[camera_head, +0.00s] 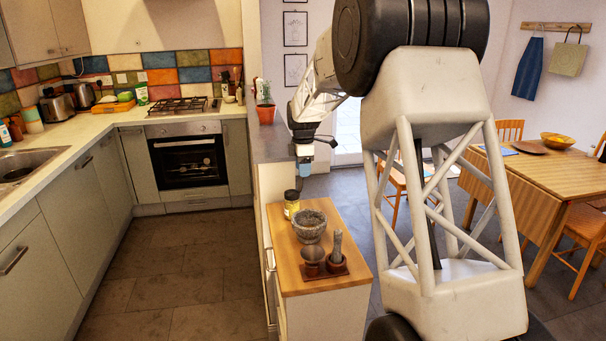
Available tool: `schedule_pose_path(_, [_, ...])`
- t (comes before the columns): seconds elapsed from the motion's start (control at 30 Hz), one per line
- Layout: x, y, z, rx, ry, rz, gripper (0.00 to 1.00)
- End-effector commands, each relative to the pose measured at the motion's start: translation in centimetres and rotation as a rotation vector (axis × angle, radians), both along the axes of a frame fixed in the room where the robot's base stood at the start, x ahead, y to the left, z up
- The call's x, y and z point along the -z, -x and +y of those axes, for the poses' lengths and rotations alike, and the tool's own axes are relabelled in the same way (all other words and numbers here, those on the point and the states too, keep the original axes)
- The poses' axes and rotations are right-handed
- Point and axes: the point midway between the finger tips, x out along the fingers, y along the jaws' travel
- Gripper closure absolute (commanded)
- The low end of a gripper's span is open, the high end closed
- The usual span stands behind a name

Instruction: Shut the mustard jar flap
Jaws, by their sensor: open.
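The mustard jar (292,209) stands upright at the back left of the small wooden-topped cabinet. It has a yellowish body and a dark top. The jar is too small here to tell how its flap sits. My gripper (304,182) hangs from my arm just above and slightly right of the jar, pointing down. Its jaws are open and look empty, with a pale blue part near the tip. I cannot tell whether the gripper touches the jar.
A stone mortar (310,225) stands just in front of the jar. A pestle (337,248) and small brown pots (312,262) stand nearer on the wooden top (350,282). A grey ledge (275,146) with a potted plant (266,112) lies behind.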

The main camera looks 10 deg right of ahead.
Motion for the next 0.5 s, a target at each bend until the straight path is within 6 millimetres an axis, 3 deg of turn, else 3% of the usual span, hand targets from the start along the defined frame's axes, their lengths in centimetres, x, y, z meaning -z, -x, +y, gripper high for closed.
schedule_pose_path(0.2, [1.8,0.0,0.0,0.0,0.0,0.001,0.55])
schedule_pose_path(0.5, [2.2,0.0,0.0,0.0,0.0,0.0,0.55])
